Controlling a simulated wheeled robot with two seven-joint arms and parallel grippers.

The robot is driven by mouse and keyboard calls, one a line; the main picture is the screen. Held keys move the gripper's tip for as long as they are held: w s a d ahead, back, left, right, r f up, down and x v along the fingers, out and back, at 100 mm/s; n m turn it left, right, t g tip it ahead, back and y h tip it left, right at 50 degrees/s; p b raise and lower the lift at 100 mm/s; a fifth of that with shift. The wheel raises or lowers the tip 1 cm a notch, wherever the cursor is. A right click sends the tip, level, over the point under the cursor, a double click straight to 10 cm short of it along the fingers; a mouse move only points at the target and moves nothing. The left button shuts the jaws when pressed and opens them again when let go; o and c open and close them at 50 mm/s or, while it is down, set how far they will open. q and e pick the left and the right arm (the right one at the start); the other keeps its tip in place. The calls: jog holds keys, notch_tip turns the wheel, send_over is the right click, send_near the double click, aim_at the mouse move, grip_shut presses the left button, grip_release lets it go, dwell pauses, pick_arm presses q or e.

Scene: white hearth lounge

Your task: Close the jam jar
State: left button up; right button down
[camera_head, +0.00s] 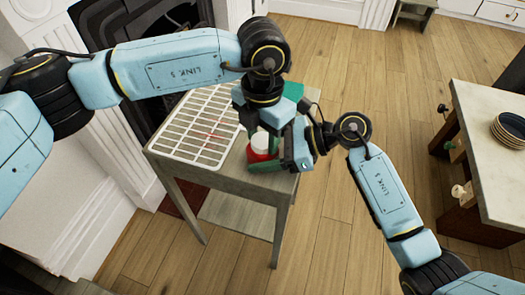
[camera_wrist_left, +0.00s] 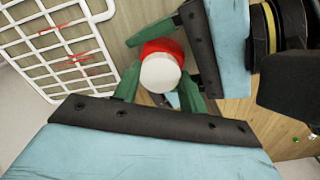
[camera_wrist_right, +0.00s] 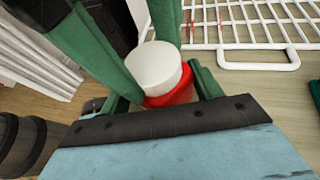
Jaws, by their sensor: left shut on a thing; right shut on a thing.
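The jam jar (camera_head: 258,156) is red and stands on the small grey table, its white lid (camera_head: 261,141) on top. The lid (camera_wrist_left: 160,72) and red jar (camera_wrist_left: 168,47) also show in the left wrist view. My left gripper (camera_wrist_right: 150,48) comes from above with green fingers at the lid and is shut on it. My right gripper (camera_wrist_right: 165,95) comes from the side, low, shut around the red jar (camera_wrist_right: 178,93). The lid touches the jar's top in the right wrist view. I cannot tell whether it is fully seated.
A white wire rack (camera_head: 195,125) covers the table's left part. A dark green object (camera_head: 293,90) lies at the table's back, partly hidden. A fireplace (camera_head: 120,25) stands behind at left. A pale-topped counter (camera_head: 490,135) with stacked bowls (camera_head: 510,128) stands at right, across open floor.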

pick_arm(q)
jog(key=shift+m, duration=0.8)
jog(key=o, duration=1.2)
notch_tip(320, 180, up, 12)
jog(key=shift+r, duration=0.1)
pick_arm(e)
jog(key=shift+c, duration=1.2)
grip_release()
pick_arm(q)
notch_tip(320, 180, up, 2)
jog(key=shift+r+p, duration=0.1)
jog(key=shift+p, duration=1)
pick_arm(e)
jog(key=v, duration=1.3)
jog(key=shift+d, duration=0.2)
